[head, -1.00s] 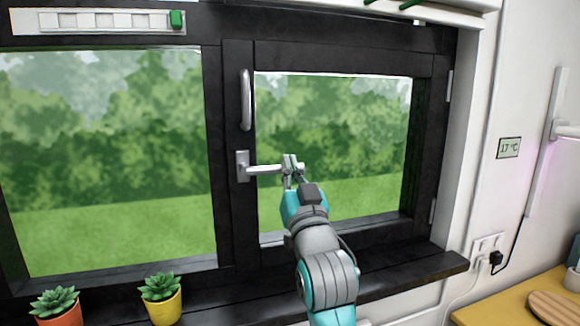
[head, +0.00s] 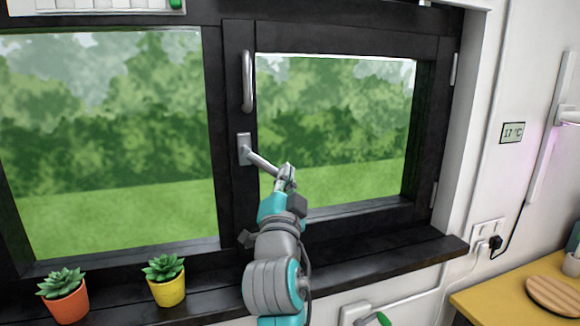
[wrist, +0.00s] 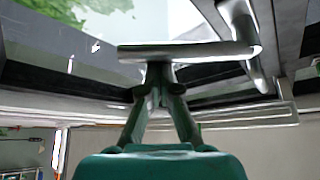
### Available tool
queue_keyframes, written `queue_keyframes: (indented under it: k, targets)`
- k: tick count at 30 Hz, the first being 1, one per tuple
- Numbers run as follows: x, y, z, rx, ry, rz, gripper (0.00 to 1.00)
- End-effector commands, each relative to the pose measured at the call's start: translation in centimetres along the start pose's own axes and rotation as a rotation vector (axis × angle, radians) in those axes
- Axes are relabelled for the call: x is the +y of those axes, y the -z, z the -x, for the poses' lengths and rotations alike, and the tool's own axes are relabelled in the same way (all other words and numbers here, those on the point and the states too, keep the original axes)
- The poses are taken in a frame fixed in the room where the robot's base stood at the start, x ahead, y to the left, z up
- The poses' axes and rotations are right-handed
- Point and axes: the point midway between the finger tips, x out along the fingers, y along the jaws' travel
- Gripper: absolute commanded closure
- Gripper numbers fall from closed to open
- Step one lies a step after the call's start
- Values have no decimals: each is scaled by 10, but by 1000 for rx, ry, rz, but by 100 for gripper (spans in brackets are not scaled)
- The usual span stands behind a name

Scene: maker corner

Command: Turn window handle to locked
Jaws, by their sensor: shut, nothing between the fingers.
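The silver window handle (head: 262,161) is on the dark frame post between the two panes. Its lever points right and slopes downward from its upright backplate (head: 243,149). My gripper (head: 285,178) is at the lever's free end, with its fingers shut. In the wrist view the lever (wrist: 200,49) runs across just beyond the fingertips (wrist: 160,78), which appear to touch or nearly touch it. The lever's far tip is partly covered by the fingers in the head view.
A fixed grey pull bar (head: 247,80) is above the handle. Two potted succulents, orange (head: 67,302) and yellow (head: 169,288), stand on the sill (head: 395,260) at left. A yellow table (head: 490,300) is at lower right. The space before the right pane is otherwise clear.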

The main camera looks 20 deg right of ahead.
Motion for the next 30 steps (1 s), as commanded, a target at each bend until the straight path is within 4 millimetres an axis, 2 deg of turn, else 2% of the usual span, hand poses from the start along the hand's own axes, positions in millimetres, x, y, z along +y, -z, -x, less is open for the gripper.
queue_keyframes:
  k: [21, 27, 30]
  targets:
    - [-11, -46, 27, -2, -333, -568, 100]
    - [-16, -54, 32, -2, -396, -673, 100]
    - [-17, -57, 33, -2, -393, -668, 100]
